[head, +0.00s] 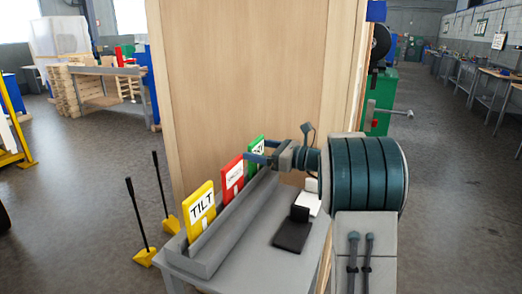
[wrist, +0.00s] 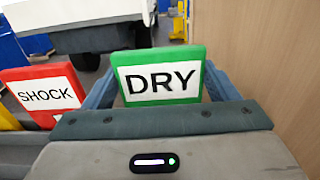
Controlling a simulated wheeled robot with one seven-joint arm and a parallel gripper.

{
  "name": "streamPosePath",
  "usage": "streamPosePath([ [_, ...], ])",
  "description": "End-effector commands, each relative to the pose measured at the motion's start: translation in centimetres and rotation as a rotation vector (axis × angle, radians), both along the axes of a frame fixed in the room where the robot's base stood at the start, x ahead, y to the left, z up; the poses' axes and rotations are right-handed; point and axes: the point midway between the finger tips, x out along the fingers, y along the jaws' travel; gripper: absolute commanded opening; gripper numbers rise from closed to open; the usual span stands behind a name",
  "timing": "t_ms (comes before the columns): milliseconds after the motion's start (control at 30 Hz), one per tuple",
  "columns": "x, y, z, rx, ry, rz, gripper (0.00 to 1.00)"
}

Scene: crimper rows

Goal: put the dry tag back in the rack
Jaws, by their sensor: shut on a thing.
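The green dry tag (head: 257,145) stands upright at the far end of the grey rack (head: 236,228) in the head view. It also shows face-on in the wrist view (wrist: 160,76), with DRY readable. My gripper (head: 260,152) is shut on this tag, one blue finger at each side of it in the wrist view. My gripper partly hides the tag and the rack's far end in the head view. I cannot tell whether the tag's lower edge is inside the rack or just above it.
The red SHOCK tag (wrist: 44,95) and the yellow TILT tag (head: 200,210) stand in the rack, nearer the front. A black device (head: 291,235) and a white one (head: 309,203) are on the table to the right. A wooden panel (head: 240,80) rises behind.

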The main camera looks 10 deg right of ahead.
Motion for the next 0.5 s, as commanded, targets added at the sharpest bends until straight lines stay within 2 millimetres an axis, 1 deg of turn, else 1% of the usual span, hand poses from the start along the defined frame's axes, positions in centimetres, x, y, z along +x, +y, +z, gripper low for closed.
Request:
streamPosePath([
  [167,0.00,-0.01,-0.46,0.000,0.000,0.000,0.49],
  [200,0.00,-0.01,-0.43,0.000,0.000,0.000,0.86],
  [233,0.00,0.00,-0.40,0.000,0.000,0.000,0.95],
  [267,0.00,0.00,-0.39,0.000,0.000,0.000,1.00],
  [500,-0.05,-0.11,-0.40,0.000,0.000,-0.001,1.00],
])
